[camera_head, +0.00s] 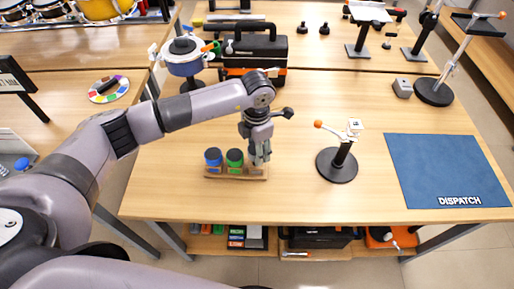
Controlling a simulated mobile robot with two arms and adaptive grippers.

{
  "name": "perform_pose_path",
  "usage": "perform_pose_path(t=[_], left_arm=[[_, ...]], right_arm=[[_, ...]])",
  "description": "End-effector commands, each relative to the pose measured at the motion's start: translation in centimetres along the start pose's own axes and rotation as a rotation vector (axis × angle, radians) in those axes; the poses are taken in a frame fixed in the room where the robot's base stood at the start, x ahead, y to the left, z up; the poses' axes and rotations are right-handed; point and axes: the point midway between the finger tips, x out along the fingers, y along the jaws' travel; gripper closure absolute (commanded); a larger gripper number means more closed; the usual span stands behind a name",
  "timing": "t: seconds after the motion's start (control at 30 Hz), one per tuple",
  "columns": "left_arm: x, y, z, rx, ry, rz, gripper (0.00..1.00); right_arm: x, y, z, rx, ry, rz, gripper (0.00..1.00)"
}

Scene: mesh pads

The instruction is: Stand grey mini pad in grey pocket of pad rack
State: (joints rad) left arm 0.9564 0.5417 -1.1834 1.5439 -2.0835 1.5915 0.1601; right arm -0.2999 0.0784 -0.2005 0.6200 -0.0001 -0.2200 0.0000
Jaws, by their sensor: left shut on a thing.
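The pad rack (213,175) is a low wooden stand near the table's front edge. A blue pad (213,157) and a green pad (235,158) stand in it, left and middle. My left gripper (260,160) points down over the rack's right end, with its fingers shut. What it holds is the grey mini pad as far as I can tell, but grey fingers cover it and I cannot make out its outline. The grey pocket under the fingers is mostly hidden, so I cannot tell whether the pad touches it. My right gripper is out of view.
A black stand with an orange-tipped arm (337,165) rises to the right of the rack. Beyond it lies a blue DISPATCH mat (445,170). A black toolbox (255,50) and a blue pot (184,62) stand behind. The table left of the rack is clear.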

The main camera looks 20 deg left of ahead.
Motion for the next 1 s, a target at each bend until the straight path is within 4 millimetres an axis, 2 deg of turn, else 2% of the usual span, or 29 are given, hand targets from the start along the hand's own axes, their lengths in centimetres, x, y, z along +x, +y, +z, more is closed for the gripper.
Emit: perform_pose_path(t=[1.0], left_arm=[[2.6,0.0,0.0,0.0,-0.001,0.0,0.86]], right_arm=[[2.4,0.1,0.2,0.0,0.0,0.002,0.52]])
